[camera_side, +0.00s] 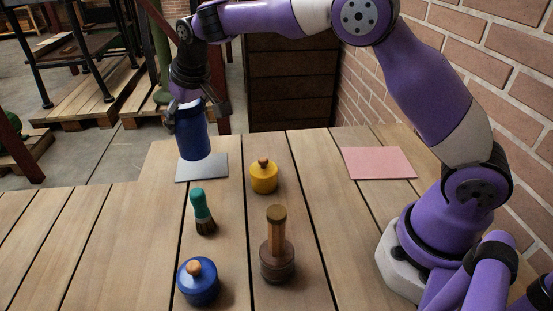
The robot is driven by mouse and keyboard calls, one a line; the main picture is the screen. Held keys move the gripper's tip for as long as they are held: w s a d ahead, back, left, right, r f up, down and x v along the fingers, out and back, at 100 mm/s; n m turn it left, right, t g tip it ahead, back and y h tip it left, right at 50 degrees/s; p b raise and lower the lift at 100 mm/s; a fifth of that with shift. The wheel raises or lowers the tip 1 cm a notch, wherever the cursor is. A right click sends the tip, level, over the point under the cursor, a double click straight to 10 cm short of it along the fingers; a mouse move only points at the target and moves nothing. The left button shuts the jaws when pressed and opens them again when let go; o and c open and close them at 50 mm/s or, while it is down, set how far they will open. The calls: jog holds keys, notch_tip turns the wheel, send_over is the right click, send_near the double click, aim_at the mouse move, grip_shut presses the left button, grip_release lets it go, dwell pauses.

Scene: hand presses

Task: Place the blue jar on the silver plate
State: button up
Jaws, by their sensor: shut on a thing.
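The blue jar (194,143) is upright in my gripper (192,115), which is shut around its upper part. The silver plate (214,170) is a thin flat grey sheet near the table's far left edge. The jar appears over the back left part of the plate. I cannot tell whether its base touches the plate or hangs just above it. My gripper points down from above and hides the jar's top.
On the table stand a yellow lidded pot (264,178), a teal-handled brush (202,211), a brown wooden-handled press (277,255) and a blue lidded pot (198,286). A pink sheet (378,163) lies at the right, near the brick wall (470,60). The left table area is clear.

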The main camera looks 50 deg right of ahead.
aim_at(193, 133)
jog(key=shift+w+d+f, duration=0.45)
jog(key=shift+w+d, duration=0.1)
jog(key=shift+d, duration=0.1)
jog(key=shift+d+f, duration=0.1)
jog(key=shift+f, duration=1.95)
jog(key=o, duration=1.3)
jog(key=shift+f, duration=0.25)
jog(key=shift+r, duration=0.15)
